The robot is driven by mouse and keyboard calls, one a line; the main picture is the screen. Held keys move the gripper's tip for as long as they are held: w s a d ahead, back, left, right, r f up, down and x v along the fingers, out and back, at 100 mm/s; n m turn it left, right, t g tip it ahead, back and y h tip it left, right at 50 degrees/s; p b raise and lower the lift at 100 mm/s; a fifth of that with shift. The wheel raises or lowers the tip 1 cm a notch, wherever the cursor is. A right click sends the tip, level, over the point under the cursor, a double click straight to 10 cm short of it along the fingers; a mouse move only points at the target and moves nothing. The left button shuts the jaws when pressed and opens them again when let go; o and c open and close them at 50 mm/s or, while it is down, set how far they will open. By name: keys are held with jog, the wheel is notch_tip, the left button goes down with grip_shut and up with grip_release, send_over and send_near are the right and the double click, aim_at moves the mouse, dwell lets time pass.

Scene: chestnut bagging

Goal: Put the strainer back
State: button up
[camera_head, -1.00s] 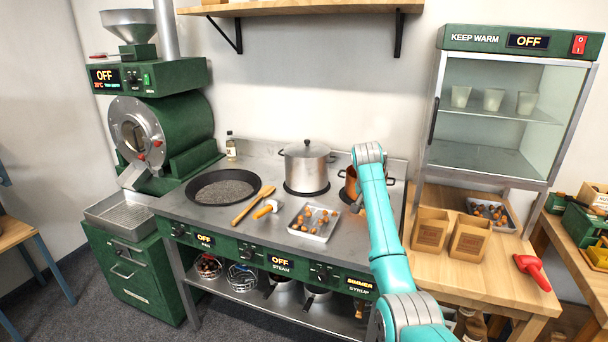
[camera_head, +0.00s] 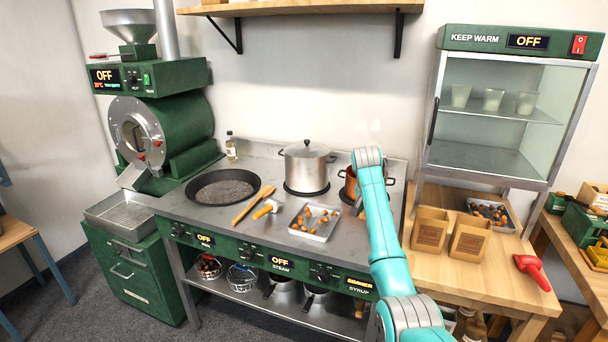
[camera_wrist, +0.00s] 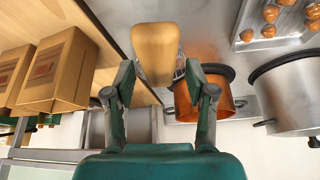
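In the head view, the copper pot (camera_head: 350,183) stands at the right of the stove, partly covered by my arm. My gripper and the strainer are mostly hidden behind my arm there.
A lidded steel pot (camera_head: 305,170) stands left of the copper pot. A tray (camera_head: 300,232) of chestnuts lies at the stove's front. Paper bags (camera_head: 429,231) stand on the wooden table to the right. Wire baskets (camera_head: 242,278) sit on the lower shelf.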

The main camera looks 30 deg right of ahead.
jog(key=v, duration=1.2)
jog(key=shift+s, duration=0.1)
